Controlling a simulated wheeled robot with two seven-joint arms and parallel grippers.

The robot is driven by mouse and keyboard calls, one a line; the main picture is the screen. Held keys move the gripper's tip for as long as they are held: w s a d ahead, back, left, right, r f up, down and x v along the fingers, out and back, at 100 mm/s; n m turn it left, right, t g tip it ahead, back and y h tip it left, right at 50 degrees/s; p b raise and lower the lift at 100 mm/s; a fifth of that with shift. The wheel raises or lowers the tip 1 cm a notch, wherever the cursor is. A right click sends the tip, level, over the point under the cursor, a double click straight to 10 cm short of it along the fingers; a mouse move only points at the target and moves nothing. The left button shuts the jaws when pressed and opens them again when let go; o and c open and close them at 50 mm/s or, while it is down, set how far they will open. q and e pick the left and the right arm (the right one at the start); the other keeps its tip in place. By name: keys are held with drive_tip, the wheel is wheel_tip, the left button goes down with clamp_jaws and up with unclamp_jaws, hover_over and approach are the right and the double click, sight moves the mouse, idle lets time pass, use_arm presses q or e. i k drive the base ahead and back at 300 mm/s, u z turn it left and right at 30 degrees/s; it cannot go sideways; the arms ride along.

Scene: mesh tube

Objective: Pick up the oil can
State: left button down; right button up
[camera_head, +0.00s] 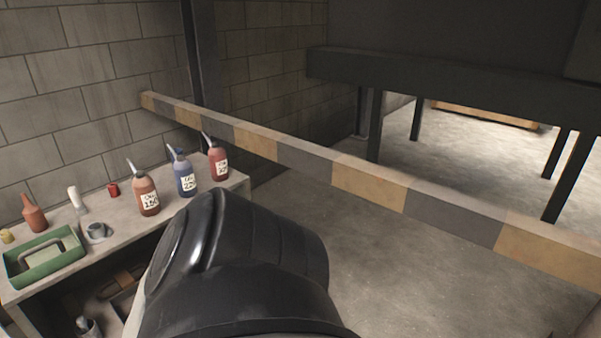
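Three labelled bottles with pale angled spouts stand upright near the right end of a bench at the left: an orange-red one (147,195), a blue one (186,179) and a dark red one (218,162). Their labels seem to read "OIL" with a number. An unlabelled orange-brown bottle (34,217) with a narrow neck stands at the bench's left end. I cannot tell which is the oil can meant. Neither of my grippers shows. A large black rounded arm link of mine fills the lower middle and hides part of the bench's right side.
The bench (110,222) also holds a green tray (44,272), a white tube (76,200), a small red item (113,189) and a grey round item (97,232). A yellow-and-grey striped beam (368,188) crosses the room beyond. Open floor (335,235) lies right of the bench.

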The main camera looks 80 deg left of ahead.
sight(183, 172)
drive_tip(key=u, duration=1.15)
drive_tip(key=i, duration=1.9)
drive_tip(key=u, duration=3.1)
